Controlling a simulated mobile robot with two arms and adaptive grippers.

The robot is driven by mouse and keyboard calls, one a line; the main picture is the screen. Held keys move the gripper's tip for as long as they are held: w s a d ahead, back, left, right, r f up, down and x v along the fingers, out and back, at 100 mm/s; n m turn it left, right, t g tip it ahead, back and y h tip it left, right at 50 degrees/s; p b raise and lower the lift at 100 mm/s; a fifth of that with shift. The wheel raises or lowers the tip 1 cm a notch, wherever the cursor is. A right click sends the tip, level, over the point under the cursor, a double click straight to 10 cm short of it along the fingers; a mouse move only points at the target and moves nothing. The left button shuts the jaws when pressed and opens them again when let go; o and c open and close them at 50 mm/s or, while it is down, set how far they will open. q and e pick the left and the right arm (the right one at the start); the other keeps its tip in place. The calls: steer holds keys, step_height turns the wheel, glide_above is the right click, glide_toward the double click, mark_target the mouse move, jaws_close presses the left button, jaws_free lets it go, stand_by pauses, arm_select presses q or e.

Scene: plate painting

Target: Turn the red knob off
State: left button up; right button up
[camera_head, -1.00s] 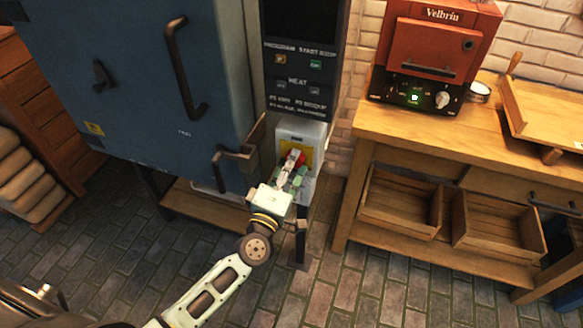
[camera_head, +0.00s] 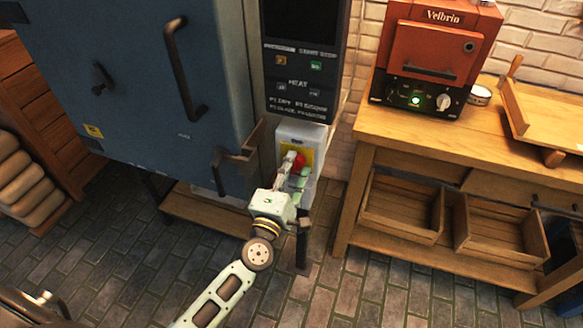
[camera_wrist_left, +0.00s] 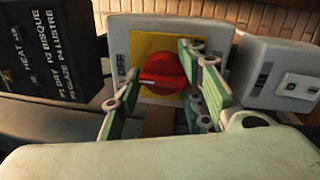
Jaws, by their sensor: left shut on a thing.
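The red knob (camera_head: 299,161) sits on a yellow plate (camera_head: 309,150) on a pale switch box below the blue kiln's control panel. In the left wrist view the red knob (camera_wrist_left: 167,74) has a pale mark on its left side, facing the "OFF" lettering (camera_wrist_left: 126,80). My left gripper (camera_head: 295,174) reaches up to the box from below. In the left wrist view its green fingers (camera_wrist_left: 160,80) stand on either side of the knob and are shut on it. The exact finger contact is partly hidden. My right gripper is not in view.
The blue kiln door (camera_head: 130,80) with its dark handles stands left of the box. A wooden bench (camera_head: 400,140) with a red oven (camera_head: 437,55) stands to the right. The brick floor (camera_head: 345,260) in front is clear.

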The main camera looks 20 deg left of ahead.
arm_select(q)
steer(key=shift+r, duration=0.15)
steer(key=o, duration=0.9)
steer(key=shift+o, duration=0.2)
steer(key=shift+s+f, duration=0.25)
steer(key=shift+s, duration=0.3)
steer(key=s+f, duration=0.1)
steer(key=s, duration=1)
steer(key=shift+a, duration=0.15)
steer(key=shift+w+f, duration=0.1)
